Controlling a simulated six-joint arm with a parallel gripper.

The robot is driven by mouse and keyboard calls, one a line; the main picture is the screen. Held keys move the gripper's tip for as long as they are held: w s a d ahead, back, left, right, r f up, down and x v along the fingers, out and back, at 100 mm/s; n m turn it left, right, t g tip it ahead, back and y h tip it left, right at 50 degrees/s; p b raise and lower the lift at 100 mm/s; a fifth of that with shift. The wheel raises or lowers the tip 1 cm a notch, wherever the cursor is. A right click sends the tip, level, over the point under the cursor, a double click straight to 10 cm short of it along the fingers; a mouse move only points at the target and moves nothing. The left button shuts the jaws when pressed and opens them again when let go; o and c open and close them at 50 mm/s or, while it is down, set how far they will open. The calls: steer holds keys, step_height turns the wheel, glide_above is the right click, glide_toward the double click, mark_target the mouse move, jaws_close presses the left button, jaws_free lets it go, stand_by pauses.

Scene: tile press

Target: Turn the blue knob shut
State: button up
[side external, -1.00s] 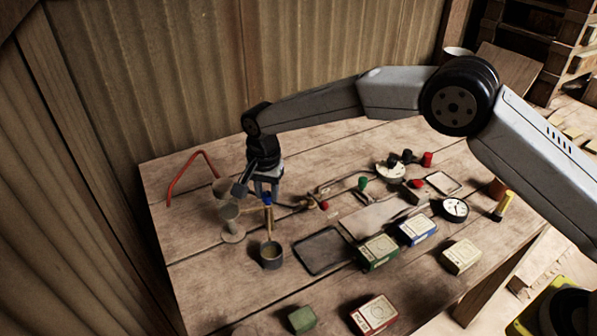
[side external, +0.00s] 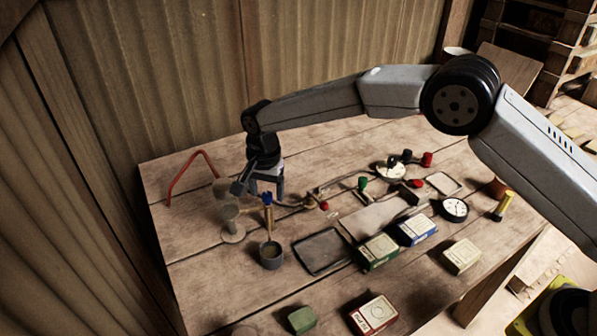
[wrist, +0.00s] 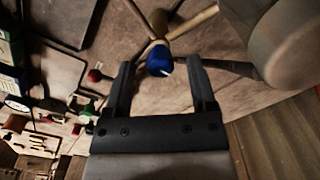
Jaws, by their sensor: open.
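The blue knob (side external: 267,197) sits on top of an upright brass tap (side external: 268,216) at the left of the table. A small dark cup (side external: 271,258) with yellowish contents stands below the tap. A thin pale line runs from the tap towards the cup; I cannot tell whether it is flowing liquid. My gripper (side external: 267,195) is open over the tap, fingers pointing down. In the wrist view, the blue knob (wrist: 160,60) lies between the two spread fingertips, with a gap on each side. No grip on it shows.
A grey stand with round discs (side external: 231,222) is close on the left of the tap, large in the wrist view. A red bent rod (side external: 189,172) rises behind it. A dark tray (side external: 323,251) and several boxes lie to the right. The front left table is clear.

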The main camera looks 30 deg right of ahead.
mark_target(268, 194)
steer(key=shift+r, duration=3.8)
steer(key=shift+d, duration=0.1)
steer(key=s+d+n+t, duration=0.1)
steer(key=s+d+n, duration=0.2)
steer(key=s+d, duration=0.35)
steer(key=s+d+n, duration=0.2)
steer(key=s+d, duration=0.1)
steer(key=d, duration=0.6)
steer(key=s+d+f+n, duration=0.1)
steer(key=s+d, duration=0.3)
steer(key=s, duration=0.4)
steer(key=s+d+f+n+t, duration=0.1)
steer(key=s+d+f+n, duration=0.1)
steer(key=s, duration=0.7)
steer(key=d+n, duration=0.1)
steer(key=d, duration=0.1)
steer(key=shift+d+t, duration=0.3)
steer(key=shift+d, duration=0.1)
